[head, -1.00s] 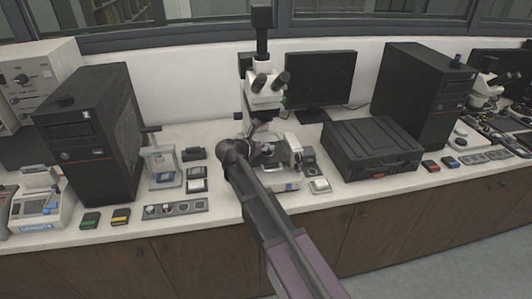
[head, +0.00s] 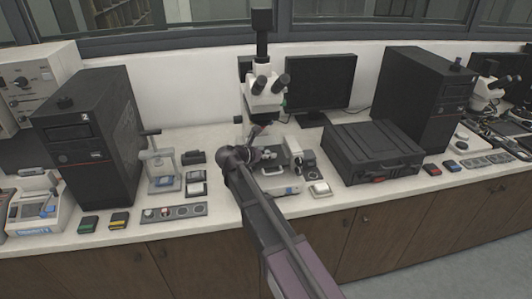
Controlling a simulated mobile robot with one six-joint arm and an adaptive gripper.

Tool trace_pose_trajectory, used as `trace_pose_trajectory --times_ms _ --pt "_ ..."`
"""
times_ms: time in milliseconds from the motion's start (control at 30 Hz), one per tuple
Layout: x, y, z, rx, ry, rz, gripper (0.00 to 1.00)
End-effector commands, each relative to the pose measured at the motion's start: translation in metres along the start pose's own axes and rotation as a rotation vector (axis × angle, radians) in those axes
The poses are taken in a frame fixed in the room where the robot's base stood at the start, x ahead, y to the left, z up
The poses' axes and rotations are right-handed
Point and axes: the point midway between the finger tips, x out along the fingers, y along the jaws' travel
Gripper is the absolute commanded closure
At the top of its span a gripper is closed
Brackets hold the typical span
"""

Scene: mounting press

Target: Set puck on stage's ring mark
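The microscope (head: 264,92) stands at the middle of the bench, with a white head, dark eyepieces and a pale base (head: 288,188). My arm reaches in from the lower right and covers part of it. My gripper (head: 268,154) is at the microscope, below its head and over the stage area. It is small and partly hidden by my wrist, so its fingers and anything between them cannot be made out. The stage's ring mark cannot be seen. No puck can be clearly told at the stage. A grey holder strip (head: 190,210) to the left carries small round pieces.
A small press (head: 160,170) stands left of the microscope, beside a black computer tower (head: 92,140). A large black case (head: 372,150) is to the right. The bench front is mostly clear.

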Motion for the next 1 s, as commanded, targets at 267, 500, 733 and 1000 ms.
trace_pose_trajectory --times_ms 267,500,733,1000 --pt "0.0 0.0 0.001 0.0 0.0 0.0 0.26" --pt "-0.009 0.0 0.004 -0.001 0.0 0.001 0.26" --pt "-0.041 -0.001 0.006 0.0 0.0 0.002 0.26" --pt "-0.086 -0.001 0.006 -0.001 0.0 0.001 0.26"
